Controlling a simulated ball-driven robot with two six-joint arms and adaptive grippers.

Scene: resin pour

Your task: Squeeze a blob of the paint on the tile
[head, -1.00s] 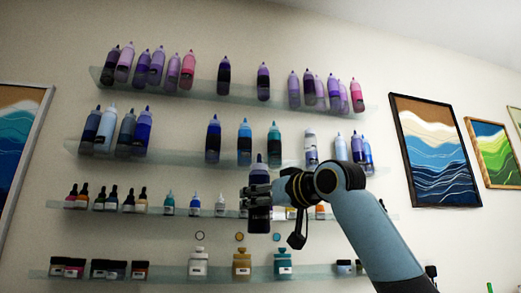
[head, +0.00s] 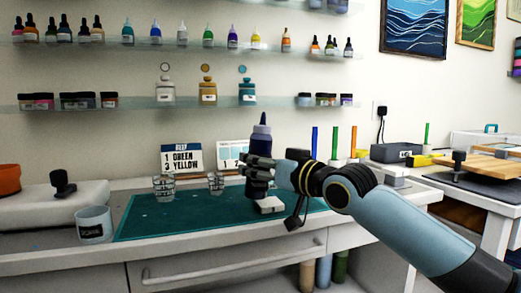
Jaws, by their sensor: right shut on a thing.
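A small white flat piece (head: 268,205), which looks like the tile, lies on the teal mat (head: 160,219) just below the bottle. I cannot tell whether the bottle touches it. My left gripper is not in view.
Clear cups (head: 164,189) stand on the mat's back left, with a labelled cup (head: 94,225) at its left edge. Coloured upright sticks (head: 334,143) are right of the bottle. The mat's front left is clear.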

